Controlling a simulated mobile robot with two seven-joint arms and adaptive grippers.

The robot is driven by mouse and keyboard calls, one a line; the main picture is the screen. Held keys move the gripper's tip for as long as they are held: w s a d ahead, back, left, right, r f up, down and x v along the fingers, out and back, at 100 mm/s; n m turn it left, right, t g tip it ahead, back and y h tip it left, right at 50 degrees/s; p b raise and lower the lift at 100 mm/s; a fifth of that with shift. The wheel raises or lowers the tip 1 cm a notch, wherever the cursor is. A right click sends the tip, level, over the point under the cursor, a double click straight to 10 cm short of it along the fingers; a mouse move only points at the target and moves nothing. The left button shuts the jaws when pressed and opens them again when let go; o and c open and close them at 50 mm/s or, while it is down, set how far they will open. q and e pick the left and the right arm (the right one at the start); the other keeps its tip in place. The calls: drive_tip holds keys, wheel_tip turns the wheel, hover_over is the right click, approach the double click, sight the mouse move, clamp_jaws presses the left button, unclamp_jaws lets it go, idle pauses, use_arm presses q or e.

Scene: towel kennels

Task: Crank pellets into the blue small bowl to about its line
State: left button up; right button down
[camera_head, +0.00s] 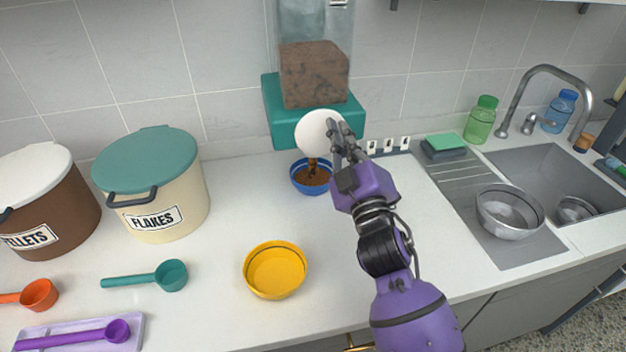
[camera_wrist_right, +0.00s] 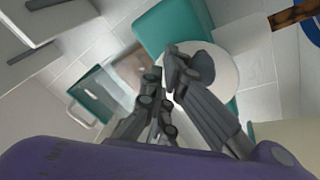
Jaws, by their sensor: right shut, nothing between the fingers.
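The blue small bowl (camera_head: 327,188) stands on the counter under the teal dispenser (camera_head: 273,108). Brown pellets lie in it, and a brown stream reaches down to them from the dispenser. The bowl's line cannot be made out. Brown pellets (camera_head: 314,75) fill the lower part of the clear hopper (camera_head: 300,25). The white crank disc (camera_head: 311,131) faces me, and its grey knob (camera_wrist_right: 204,62) shows in the wrist view. My right gripper (camera_head: 338,128) is shut and empty at the disc's right edge, close to the knob; contact is unclear. My left gripper is out of view.
A yellow bowl (camera_head: 275,271) stands in front on the counter. Pellets (camera_head: 55,205) and flakes (camera_head: 165,195) bins stand at left, with orange, teal and purple scoops before them. A sink (camera_head: 548,165) with metal bowls is at right.

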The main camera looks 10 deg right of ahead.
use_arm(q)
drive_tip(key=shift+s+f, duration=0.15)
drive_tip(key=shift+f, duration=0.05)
use_arm(e)
drive_tip(key=shift+w+d+f, duration=0.1)
drive_tip(key=shift+d+f, duration=0.1)
drive_tip(key=shift+f, duration=0.25)
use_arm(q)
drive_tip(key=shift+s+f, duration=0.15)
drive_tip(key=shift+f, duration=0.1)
use_arm(e)
drive_tip(key=shift+d+f, duration=0.1)
drive_tip(key=shift+f, duration=0.35)
drive_tip(key=shift+f, duration=0.1)
drive_tip(key=shift+f+b, duration=0.4)
drive_tip(key=shift+f, duration=0.05)
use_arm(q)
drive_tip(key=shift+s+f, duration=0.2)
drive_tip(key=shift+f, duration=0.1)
use_arm(e)
drive_tip(key=shift+f, duration=0.1)
